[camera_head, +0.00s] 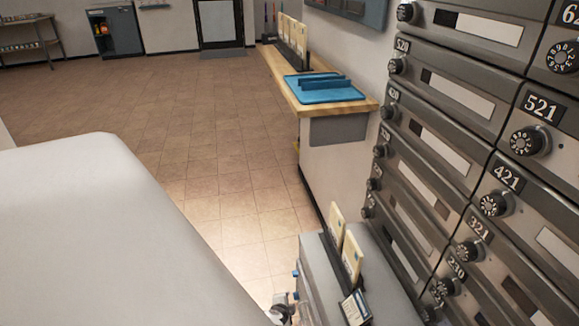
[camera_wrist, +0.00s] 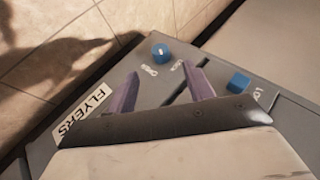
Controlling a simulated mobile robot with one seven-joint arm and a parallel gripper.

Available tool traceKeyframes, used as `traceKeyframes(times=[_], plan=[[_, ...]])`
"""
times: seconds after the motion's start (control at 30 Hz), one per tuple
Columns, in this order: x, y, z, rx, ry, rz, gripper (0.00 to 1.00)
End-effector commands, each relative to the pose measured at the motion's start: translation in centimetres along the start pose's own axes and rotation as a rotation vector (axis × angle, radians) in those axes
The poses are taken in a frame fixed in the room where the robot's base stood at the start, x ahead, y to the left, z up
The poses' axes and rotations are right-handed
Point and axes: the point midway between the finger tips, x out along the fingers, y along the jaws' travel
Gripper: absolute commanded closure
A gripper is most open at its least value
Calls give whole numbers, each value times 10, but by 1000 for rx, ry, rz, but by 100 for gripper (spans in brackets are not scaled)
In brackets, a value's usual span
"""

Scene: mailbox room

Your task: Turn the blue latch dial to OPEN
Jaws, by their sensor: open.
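The blue latch dial (camera_wrist: 162,50) is a round knob on a grey panel in the wrist view. A small pale mark shows on it, but I cannot tell where it points. Labels that seem to read OPEN and LOCK lie just below it. My gripper (camera_wrist: 159,71) has its two purple fingers spread apart, with nothing between them. The dial lies just beyond the fingertips, roughly in line with the gap, and looks apart from both. In the head view the dial cannot be made out clearly.
A second blue knob (camera_wrist: 238,83) stands right of my fingers. A FLYERS label (camera_wrist: 85,106) is at left. Tiled floor (camera_head: 170,130) is open at left.

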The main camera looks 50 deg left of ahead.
Motion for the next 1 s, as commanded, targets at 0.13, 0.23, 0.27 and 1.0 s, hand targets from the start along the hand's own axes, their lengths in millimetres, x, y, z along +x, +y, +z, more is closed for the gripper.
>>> traceKeyframes(times=[0.13,0.23,0.27,1.0], plan=[[-24,-4,-2,-3,-1,1,48],[-34,-4,-1,-2,-1,0,48],[-37,-4,-1,-2,-1,0,48],[-47,-10,0,-24,15,-27,48]])
